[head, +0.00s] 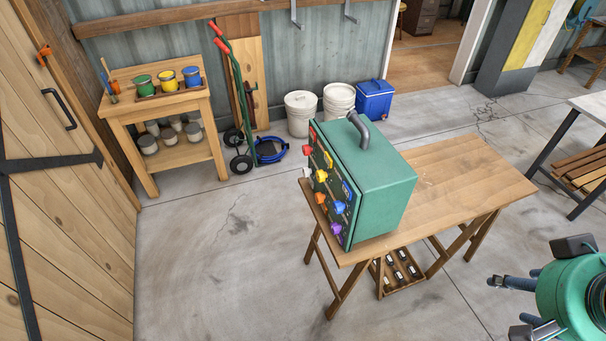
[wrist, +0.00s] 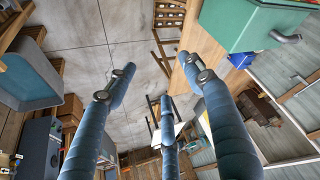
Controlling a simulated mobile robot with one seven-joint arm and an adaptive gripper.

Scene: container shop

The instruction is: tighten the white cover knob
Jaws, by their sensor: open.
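A green box (head: 382,185) with a grey top handle (head: 358,130) stands on a wooden table. Its knob panel faces left and carries several coloured knobs, such as a yellow knob (head: 322,176) and a purple knob (head: 336,228). A small whitish shape (head: 306,173) at the panel's left edge may be the white cover knob; it is too small to be sure. My gripper (head: 512,308) is at the lower right, well apart from the box, on the side away from the panel. In the wrist view its blue fingers (wrist: 165,82) are spread and empty. The green box (wrist: 250,25) shows there without its knobs.
The wooden table (head: 455,185) has bare top to the right of the box. A crate of bottles (head: 400,272) sits beneath it. A paint stand (head: 160,100), hand truck, white buckets (head: 300,112) and blue cooler (head: 374,100) line the back wall. Floor left of the table is clear.

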